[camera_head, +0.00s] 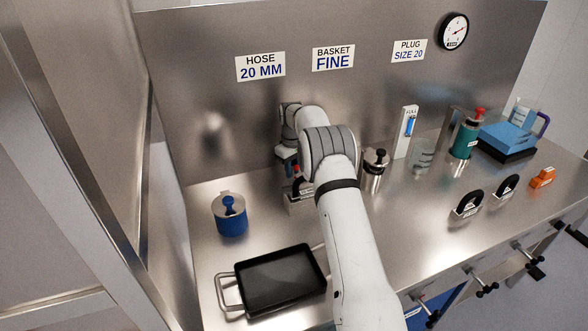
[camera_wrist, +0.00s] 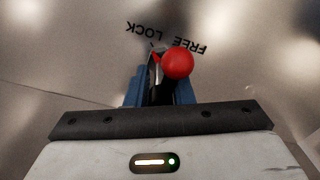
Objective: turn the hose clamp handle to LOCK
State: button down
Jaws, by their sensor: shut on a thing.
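The hose clamp handle has a red ball knob (camera_wrist: 178,63) on a dark stem, seen in the wrist view. My gripper (camera_wrist: 160,92) is shut on the handle, with its blue fingers on either side of the stem. Behind the knob, upside-down lettering reads LOCK (camera_wrist: 143,28) at left and FREE (camera_wrist: 188,47) at right. A small red mark shows just left of the knob, below the gap between the words. In the head view my gripper (camera_head: 286,158) is by the back panel, and my arm hides most of the clamp.
A blue lidded pot (camera_head: 230,222) and a black tray (camera_head: 280,281) stand on the steel bench at left. A steel canister (camera_head: 375,168) stands right of my arm. A green vessel (camera_head: 464,140) and a blue box (camera_head: 507,136) are farther right. Labels hang on the back panel.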

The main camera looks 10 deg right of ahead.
dwell(0.5)
jog(key=c, duration=1.3)
grip_release()
jog(key=shift+r, duration=0.35)
notch_tip(320, 180, up, 7)
jog(key=shift+r+b, duration=0.1)
jog(key=shift+b, duration=0.35)
